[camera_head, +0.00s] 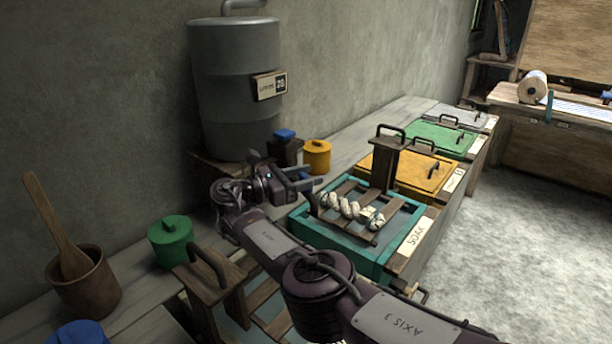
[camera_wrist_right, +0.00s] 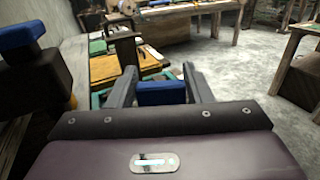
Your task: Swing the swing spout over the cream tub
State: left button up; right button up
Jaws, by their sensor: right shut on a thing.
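My right gripper (camera_head: 304,181) reaches in over the bench, below the grey tank (camera_head: 232,85). In the right wrist view its two fingers (camera_wrist_right: 160,76) stand on either side of a small blue piece (camera_wrist_right: 162,93), and it is shut on that piece. The blue piece looks like the grip of the swing spout, but the spout itself is mostly hidden behind the gripper. A dark block with a blue top (camera_head: 285,150) stands just behind the gripper. I cannot pick out a cream tub for certain. The teal-rimmed tub (camera_head: 298,229) is right of the gripper. My left gripper is not in view.
Yellow (camera_head: 400,170), green (camera_head: 442,137) and grey (camera_head: 468,117) lidded tubs run along the bench. A yellow pot (camera_head: 317,157) stands by the wall. A green pot (camera_head: 170,239) and a wooden bucket (camera_head: 88,288) with a paddle stand at left.

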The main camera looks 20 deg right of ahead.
jog(key=o, duration=1.4)
jog(key=shift+f, duration=0.25)
jog(key=shift+r, duration=0.15)
jog(key=shift+r, duration=0.2)
notch_tip(320, 180, up, 5)
jog(key=p, duration=0.3)
jog(key=shift+f, duration=0.2)
pick_arm(q)
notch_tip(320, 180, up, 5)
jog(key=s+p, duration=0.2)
jog(key=p, duration=0.1)
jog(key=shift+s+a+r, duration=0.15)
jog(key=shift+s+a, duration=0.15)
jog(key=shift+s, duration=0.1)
pick_arm(e)
notch_tip(320, 180, up, 15)
jog(key=shift+f, duration=0.1)
